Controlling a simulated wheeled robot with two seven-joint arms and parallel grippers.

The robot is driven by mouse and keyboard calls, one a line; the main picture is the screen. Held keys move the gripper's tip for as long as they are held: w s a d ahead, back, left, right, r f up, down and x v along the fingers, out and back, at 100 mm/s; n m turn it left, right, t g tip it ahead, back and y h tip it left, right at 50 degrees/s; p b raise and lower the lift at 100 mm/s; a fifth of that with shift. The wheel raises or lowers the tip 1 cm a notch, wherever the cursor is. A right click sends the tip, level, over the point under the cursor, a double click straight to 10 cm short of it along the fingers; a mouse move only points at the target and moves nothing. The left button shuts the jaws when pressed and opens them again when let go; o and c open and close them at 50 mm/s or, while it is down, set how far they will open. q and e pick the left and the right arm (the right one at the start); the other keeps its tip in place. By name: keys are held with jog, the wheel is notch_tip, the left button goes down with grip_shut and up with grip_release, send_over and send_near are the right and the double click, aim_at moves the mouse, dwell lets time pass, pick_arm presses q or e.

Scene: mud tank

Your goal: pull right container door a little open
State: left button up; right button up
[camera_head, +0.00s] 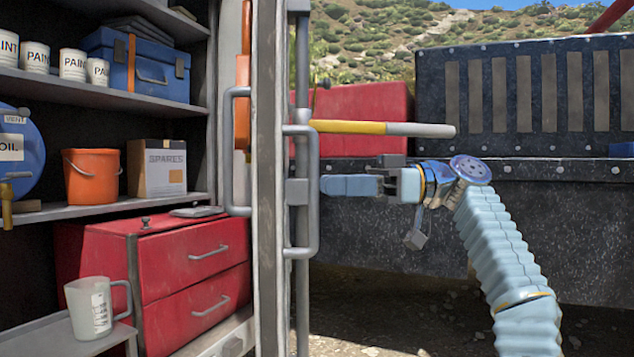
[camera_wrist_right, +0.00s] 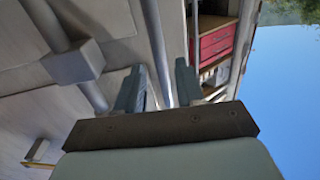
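The right container door (camera_head: 266,200) is seen nearly edge-on in the head view, swung out beside the open shelf interior. A grey loop handle (camera_head: 314,220) and a vertical lock rod (camera_head: 302,75) are on its right face. My right gripper (camera_head: 324,186) points left with its fingertips at the handle's outer bar. In the right wrist view, the right gripper (camera_wrist_right: 159,82) is open, with a grey bar (camera_wrist_right: 155,45) running between its two fingers. Whether the fingers touch the bar cannot be told. My left gripper is not in view.
Shelves at left hold paint cans (camera_head: 73,65), a blue toolbox (camera_head: 138,65), an orange bucket (camera_head: 92,175), a box (camera_head: 157,168), a red drawer chest (camera_head: 190,265) and a mug (camera_head: 95,305). A yellow-grey pole (camera_head: 385,128) lies above my right gripper, before a dark tank (camera_head: 520,165).

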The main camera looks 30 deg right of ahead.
jog(key=p+v, duration=0.3)
jog(key=v, duration=0.6)
jog(key=shift+d, duration=0.3)
